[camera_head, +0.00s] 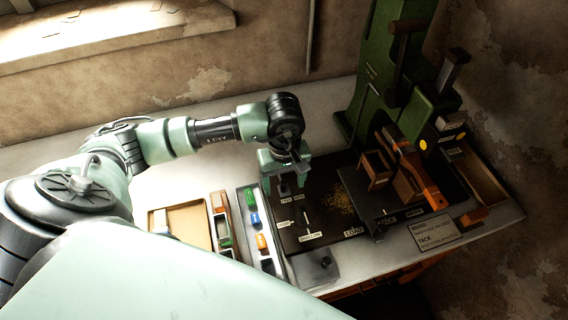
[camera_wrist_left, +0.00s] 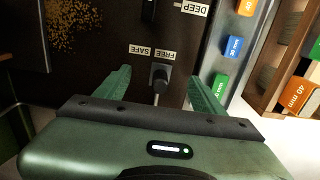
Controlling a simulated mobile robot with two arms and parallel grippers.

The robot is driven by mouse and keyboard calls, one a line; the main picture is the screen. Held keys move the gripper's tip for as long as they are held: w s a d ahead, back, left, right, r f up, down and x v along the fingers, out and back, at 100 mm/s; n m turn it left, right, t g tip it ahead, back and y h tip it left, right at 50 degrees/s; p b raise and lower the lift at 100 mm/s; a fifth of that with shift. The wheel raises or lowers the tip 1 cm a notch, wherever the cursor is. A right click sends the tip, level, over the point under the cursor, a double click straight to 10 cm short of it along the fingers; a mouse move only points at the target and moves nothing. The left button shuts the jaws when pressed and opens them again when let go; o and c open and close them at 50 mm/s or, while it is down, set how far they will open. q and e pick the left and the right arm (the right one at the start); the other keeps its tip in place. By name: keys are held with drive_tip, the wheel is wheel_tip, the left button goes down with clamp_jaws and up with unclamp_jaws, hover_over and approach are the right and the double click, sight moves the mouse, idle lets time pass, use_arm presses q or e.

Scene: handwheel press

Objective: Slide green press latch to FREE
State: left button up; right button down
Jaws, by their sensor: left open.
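The latch shows as a dark upright knob (camera_wrist_left: 160,76) on the black panel in the left wrist view. Upside-down labels FREE (camera_wrist_left: 166,54) and SAFE (camera_wrist_left: 141,50) sit beside it; the knob appears more in line with FREE, but its exact seat is unclear. My left gripper (camera_head: 285,184) is over the panel's left part in the head view, pointing down. In the wrist view its two green fingers (camera_wrist_left: 160,80) are apart, one on each side of the knob, with gaps visible. The green press (camera_head: 385,85) stands at the back right. My right gripper is not in view.
A narrow tray (camera_head: 244,197) with green, blue and orange blocks lies left of the panel, beside a tan tray (camera_head: 183,226). A LOAD label (camera_head: 353,232) and a wooden fixture (camera_head: 402,170) are to the right. Bare tabletop (camera_head: 45,157) lies behind the arm.

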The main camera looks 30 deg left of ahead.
use_arm(q)
wheel_tip(320, 180, up, 8)
drive_tip(key=p, duration=0.3)
drive_tip(key=shift+p, duration=0.4)
drive_tip(key=shift+f, duration=0.1)
